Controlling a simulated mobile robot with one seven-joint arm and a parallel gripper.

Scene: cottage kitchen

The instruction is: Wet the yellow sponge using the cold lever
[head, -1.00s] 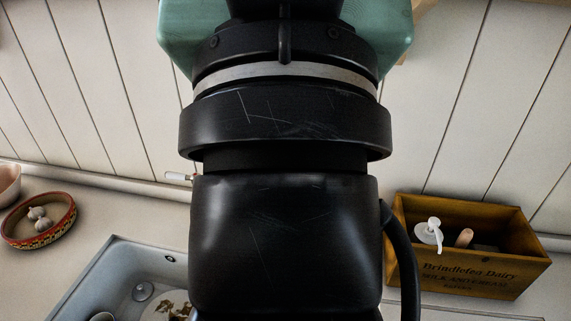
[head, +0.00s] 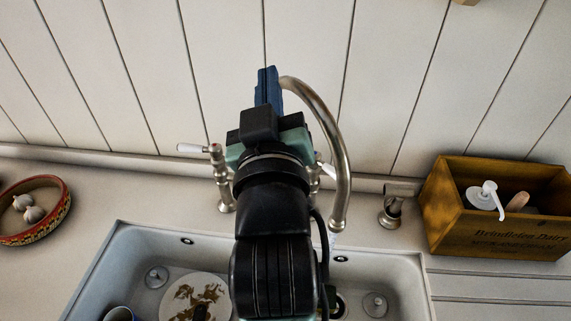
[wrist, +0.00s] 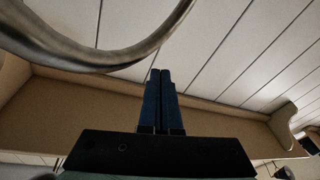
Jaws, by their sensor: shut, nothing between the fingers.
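My gripper (head: 267,72) is shut and empty, with its blue fingers together, pointing up toward the wall beside the top of the tap's curved metal spout (head: 338,165). In the wrist view, the shut fingers (wrist: 161,75) are just below and right of the spout (wrist: 100,58). The left lever (head: 192,148) has a white handle and a reddish mark at its hub. The other lever (head: 327,169) shows only as a pale tip behind my arm, so its marking is hidden. I see no yellow sponge; my arm covers part of the sink (head: 402,268).
A plate (head: 183,303) with brown residue and a blue-rimmed cup (head: 118,314) are in the sink. A wooden crate (head: 490,236) with a white pump bottle (head: 482,197) stands right. A patterned bowl (head: 60,215) holds garlic at left. A wooden shelf (wrist: 215,112) shows in the wrist view.

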